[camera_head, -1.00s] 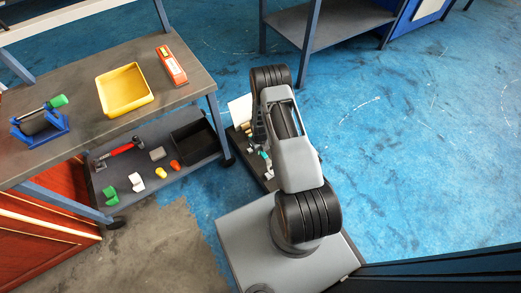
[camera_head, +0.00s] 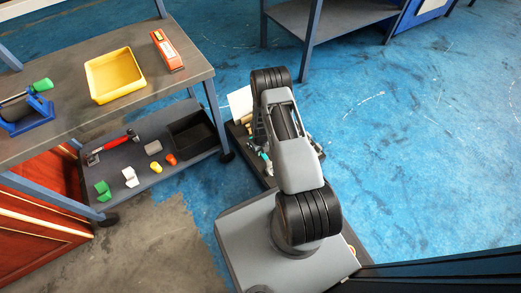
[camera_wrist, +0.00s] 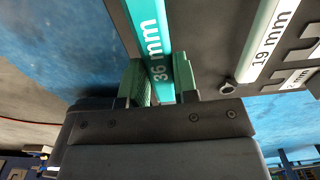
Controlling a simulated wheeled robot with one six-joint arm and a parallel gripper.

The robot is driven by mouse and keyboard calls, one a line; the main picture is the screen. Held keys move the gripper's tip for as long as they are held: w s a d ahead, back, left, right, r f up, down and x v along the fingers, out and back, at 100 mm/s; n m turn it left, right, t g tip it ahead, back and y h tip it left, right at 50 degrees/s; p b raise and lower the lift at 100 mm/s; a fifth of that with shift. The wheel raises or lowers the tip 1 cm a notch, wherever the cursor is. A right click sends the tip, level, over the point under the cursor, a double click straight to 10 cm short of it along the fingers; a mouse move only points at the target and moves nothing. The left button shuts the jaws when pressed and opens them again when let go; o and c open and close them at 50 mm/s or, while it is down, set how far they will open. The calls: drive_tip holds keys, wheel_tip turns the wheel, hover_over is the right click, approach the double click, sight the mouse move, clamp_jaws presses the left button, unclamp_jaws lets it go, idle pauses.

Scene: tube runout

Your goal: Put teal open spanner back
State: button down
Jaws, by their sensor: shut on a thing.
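The teal spanner (camera_wrist: 148,38), marked "36 mm", runs up out of the top of the wrist view. My gripper (camera_wrist: 160,82) is shut on it, with one green finger pad on each side of its shaft. The spanner's ends are not visible in the wrist view. To its right is a dark grey board (camera_wrist: 205,50); whether the spanner touches it I cannot tell. In the head view my arm hides the gripper. A small teal part (camera_head: 266,163) shows left of my arm; I cannot tell if it is the same spanner.
A white spanner marked "19 mm" (camera_wrist: 262,45) lies on the board, close right of the teal one, with white labels beyond. In the head view a bench with a yellow tray (camera_head: 115,75) and a lower shelf with a black bin (camera_head: 192,134) stand left. Blue floor is clear at right.

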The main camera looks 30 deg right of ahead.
drive_tip(key=shift+f+b, duration=1)
drive_tip(key=shift+f, duration=0.05)
idle(0.4)
drive_tip(key=shift+c, duration=1.6)
unclamp_jaws()
drive_tip(key=shift+r, duration=0.2)
drive_tip(key=shift+r+p, duration=2.15)
drive_tip(key=shift+r, duration=0.7)
